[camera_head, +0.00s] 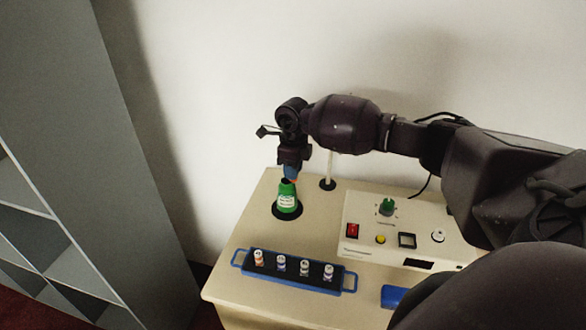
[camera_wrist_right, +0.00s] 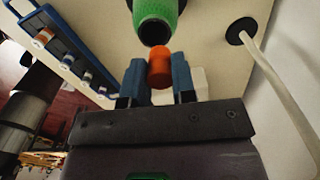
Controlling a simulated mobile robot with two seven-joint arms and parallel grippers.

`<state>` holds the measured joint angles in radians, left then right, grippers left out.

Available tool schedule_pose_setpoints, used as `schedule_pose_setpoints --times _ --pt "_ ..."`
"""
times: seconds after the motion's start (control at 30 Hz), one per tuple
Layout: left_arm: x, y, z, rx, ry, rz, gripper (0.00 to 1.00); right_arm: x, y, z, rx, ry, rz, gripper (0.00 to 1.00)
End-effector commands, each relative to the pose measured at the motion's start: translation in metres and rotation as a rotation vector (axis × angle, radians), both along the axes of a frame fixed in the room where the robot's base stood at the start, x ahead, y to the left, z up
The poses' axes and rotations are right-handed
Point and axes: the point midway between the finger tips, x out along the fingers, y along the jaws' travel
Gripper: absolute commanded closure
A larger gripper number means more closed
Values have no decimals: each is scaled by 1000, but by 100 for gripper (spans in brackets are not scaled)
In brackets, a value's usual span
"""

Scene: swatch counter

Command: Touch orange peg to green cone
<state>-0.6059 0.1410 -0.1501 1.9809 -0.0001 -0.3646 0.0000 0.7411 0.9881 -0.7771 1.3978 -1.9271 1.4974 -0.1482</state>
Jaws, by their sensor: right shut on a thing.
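The green cone (camera_head: 286,200) stands upright on a dark round base near the back left of the counter, with a white label on its front. It also shows in the right wrist view (camera_wrist_right: 155,18), its dark top towards me. My right gripper (camera_head: 291,172) is just above the cone, pointing down. In the right wrist view its blue fingers are shut on the orange peg (camera_wrist_right: 160,66). The peg's end is very close to the cone's top; I cannot tell whether they touch. My left gripper is not in view.
A blue-handled tray (camera_head: 347,281) with several small white-capped vials stands at the counter's front. A control box (camera_head: 360,212) with knobs and buttons sits to the right. A white post (camera_head: 330,168) rises behind the cone. Grey shelving (camera_head: 85,130) stands left.

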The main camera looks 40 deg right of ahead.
Motion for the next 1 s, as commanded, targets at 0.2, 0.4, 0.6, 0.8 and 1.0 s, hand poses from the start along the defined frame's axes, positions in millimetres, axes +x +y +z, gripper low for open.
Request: schedule_pose_setpoints --times 0.2,0.4,0.6,0.8,1.0 --pt "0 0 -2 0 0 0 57 0 0 -2 0 0 0 97" --pt "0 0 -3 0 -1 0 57 0 0 -4 -1 -1 0 97" --pt "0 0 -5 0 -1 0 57 0 0 -6 -1 -1 0 97" --pt "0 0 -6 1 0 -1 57 0 0 -7 -1 -1 0 97" --pt "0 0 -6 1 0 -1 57 0 0 -7 -1 -1 0 97"
